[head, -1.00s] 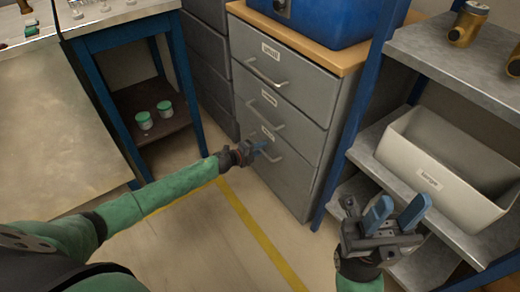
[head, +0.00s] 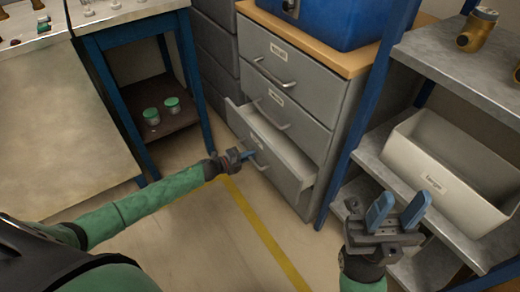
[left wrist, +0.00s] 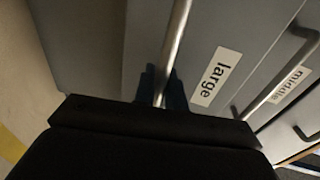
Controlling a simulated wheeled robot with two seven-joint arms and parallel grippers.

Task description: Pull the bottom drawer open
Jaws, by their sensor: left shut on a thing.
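The grey drawer cabinet has three drawers, and the bottom drawer (head: 270,155) stands partly open, pulled out toward me. My left gripper (head: 246,156) is shut on the bottom drawer's bar handle (head: 258,160). In the left wrist view the handle (left wrist: 176,48) runs between the blue fingertips (left wrist: 161,86), beside a label reading "large" (left wrist: 215,76). The middle drawer (head: 285,98) and the top drawer (head: 285,60) are closed. My right gripper (head: 397,212) is open and empty, in front of the shelf at the right.
A blue box (head: 335,18) stands on the cabinet's wooden top. A shelf rack at the right holds a white bin (head: 440,175) and a brass fitting (head: 477,28). A table (head: 60,110) and a blue-legged bench stand at the left. The floor before the drawer is clear.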

